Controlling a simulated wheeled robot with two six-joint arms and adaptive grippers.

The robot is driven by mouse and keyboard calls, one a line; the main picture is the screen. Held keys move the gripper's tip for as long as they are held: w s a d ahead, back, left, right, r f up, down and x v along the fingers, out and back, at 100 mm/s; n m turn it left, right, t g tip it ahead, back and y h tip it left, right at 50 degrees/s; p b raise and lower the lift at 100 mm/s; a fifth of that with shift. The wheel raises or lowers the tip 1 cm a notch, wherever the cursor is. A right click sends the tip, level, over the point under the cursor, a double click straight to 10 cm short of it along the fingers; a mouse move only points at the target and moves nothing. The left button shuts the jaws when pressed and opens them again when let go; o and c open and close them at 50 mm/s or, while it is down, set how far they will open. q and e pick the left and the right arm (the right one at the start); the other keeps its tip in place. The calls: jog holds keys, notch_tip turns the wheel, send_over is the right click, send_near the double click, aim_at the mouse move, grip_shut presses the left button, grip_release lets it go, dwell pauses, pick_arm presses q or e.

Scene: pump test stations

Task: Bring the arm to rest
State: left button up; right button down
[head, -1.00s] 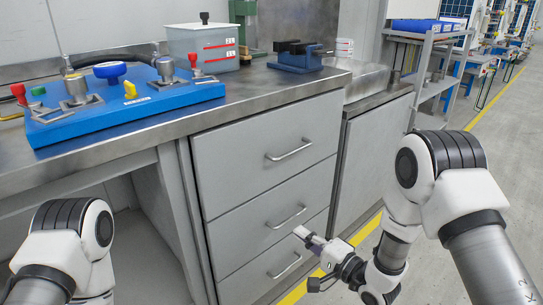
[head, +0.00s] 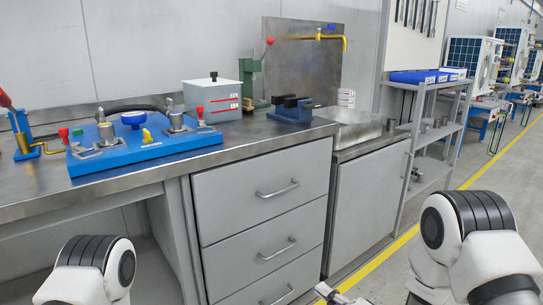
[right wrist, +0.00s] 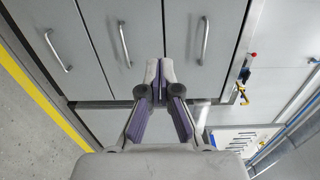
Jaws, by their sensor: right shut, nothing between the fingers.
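My right gripper (right wrist: 158,70) is shut and empty in the right wrist view, its fingertips together in front of the grey drawer fronts. In the head view only the tip of the right gripper (head: 326,290) shows at the bottom edge, low beside the drawer cabinet; the rest is cut off. My right arm comes in at the lower right. My left arm's white joint shows at the lower left, but the left gripper is out of the picture.
A steel workbench (head: 250,143) carries a blue pump test board (head: 150,153), a grey lidded box (head: 212,100) and a blue vise (head: 292,108). Below is a drawer cabinet (head: 260,190) with bar handles. A grey shelf rack (head: 430,130) stands to the right, with open floor beside it.

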jog(key=s+d+r+m+g+h+p, duration=0.15)
jog(key=s+r+p, duration=0.25)
jog(key=r+p, duration=0.7)
jog(key=s+d+f+n+g+h+p, duration=0.1)
jog(key=s+d+n+g+h+p, duration=0.2)
jog(key=s+p, duration=0.3)
jog(key=s+d+f+n+g+h+p, duration=0.1)
jog(key=s+d+n+g+h+p, duration=0.2)
jog(key=s, duration=1.1)
jog(key=s+d+f+n+g+h+p, duration=0.1)
jog(key=s+d+n+g+h+p, duration=0.2)
jog(key=s+p, duration=0.7)
jog(key=d+n+g, duration=0.2)
jog(key=n+g, duration=0.1)
